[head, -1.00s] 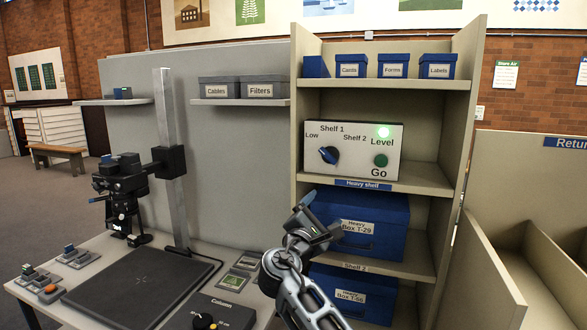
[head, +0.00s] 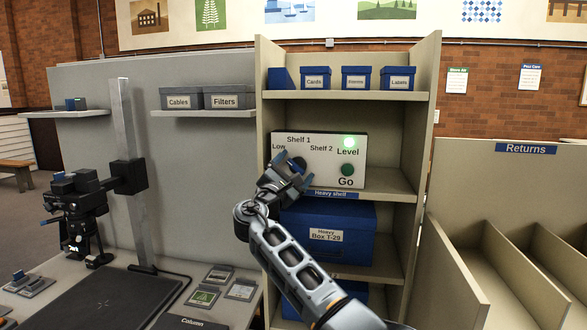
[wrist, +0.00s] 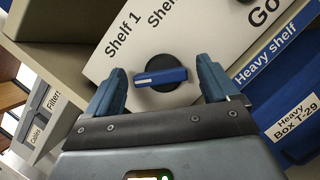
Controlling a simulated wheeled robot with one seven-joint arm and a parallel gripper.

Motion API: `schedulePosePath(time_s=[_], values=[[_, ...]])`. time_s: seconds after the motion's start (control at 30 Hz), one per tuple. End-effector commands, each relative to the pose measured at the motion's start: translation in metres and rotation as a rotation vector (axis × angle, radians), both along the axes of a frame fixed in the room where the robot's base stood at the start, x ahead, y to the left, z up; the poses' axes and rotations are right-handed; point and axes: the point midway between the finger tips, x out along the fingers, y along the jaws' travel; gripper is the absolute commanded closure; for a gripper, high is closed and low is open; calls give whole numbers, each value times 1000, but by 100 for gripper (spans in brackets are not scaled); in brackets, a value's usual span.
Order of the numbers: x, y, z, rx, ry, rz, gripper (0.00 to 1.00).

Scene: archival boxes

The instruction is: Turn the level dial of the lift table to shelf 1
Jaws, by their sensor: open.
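The level dial (wrist: 170,79) is a black round knob with a blue pointer bar, on a white control panel (head: 330,165) marked Low, Shelf 1, Shelf 2, Level and Go. In the wrist view the dial lies between and just beyond my gripper's (wrist: 163,90) two blue fingers, which are open and apart from the bar. In the head view my gripper (head: 286,170) is in front of the panel's left part and hides most of the dial. The wrist view shows Shelf 1 above and left of the dial. The Level light (head: 349,142) glows green.
The green Go button (head: 347,170) is right of the dial. The panel stands on a shelf whose edge bears the Heavy shelf label (head: 330,194). Blue Box T-29 (head: 350,225) is below. A tall column (head: 132,180) and camera stand (head: 75,205) are at left.

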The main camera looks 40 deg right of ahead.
Motion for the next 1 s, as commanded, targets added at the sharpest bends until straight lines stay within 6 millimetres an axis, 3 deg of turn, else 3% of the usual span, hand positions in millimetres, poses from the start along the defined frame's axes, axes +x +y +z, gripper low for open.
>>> schedulePosePath(time_s=[0.27, 0.83, 1.0], values=[[1, -1, 0, 0, 0, 2, 13], [1, -1, 0, 1, 0, 1, 67], [1, -1, 0, 4, -5, 1, 69]])
